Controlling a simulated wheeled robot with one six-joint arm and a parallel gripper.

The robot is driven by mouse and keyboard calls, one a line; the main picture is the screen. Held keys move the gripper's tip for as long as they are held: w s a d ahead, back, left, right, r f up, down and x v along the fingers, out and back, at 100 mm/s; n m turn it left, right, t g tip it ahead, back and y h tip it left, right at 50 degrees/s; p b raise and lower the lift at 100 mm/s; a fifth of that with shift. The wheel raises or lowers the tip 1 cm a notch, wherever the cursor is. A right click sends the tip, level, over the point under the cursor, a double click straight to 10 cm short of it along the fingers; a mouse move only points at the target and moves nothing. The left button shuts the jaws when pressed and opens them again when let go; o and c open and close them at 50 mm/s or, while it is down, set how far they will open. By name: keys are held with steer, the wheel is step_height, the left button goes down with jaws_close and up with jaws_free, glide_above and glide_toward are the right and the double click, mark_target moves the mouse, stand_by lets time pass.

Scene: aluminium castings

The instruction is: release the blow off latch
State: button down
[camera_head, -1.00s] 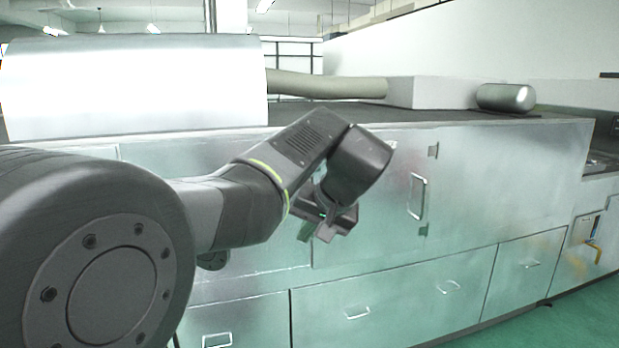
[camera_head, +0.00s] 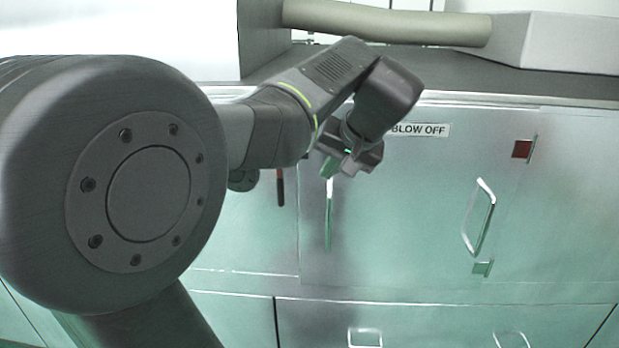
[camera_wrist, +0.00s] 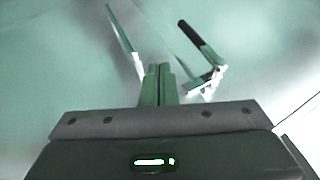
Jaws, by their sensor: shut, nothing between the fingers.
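A cabinet door with a "BLOW OFF" label (camera_head: 421,130) faces me in the head view. A latch with a dark, partly reddish lever (camera_head: 281,187) hangs at its left edge; its upper part is hidden behind my arm. In the wrist view the latch's black grip (camera_wrist: 192,34) and bright metal base (camera_wrist: 212,82) lie just right of my fingers. A slim upright bar handle (camera_head: 329,215) is on the door, and a bar also shows in the wrist view (camera_wrist: 121,30) at left. My gripper (camera_head: 340,170) is shut and empty, in front of the door between lever and bar; contact cannot be told.
Another bar handle (camera_head: 481,218) and a red tab (camera_head: 522,149) are farther right. Drawer pulls (camera_head: 365,338) are below. A thick pipe (camera_head: 390,22) and a pale box (camera_head: 565,42) lie on the dark top. Space before the right-hand doors is clear.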

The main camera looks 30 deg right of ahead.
steer(key=shift+a, duration=0.2)
stand_by(0.3)
steer(key=w+a+f+p, duration=0.2)
steer(key=w+a+f, duration=0.1)
steer(key=w+f, duration=0.5)
steer(key=shift+w+a, duration=0.3)
steer(key=shift+a, duration=0.1)
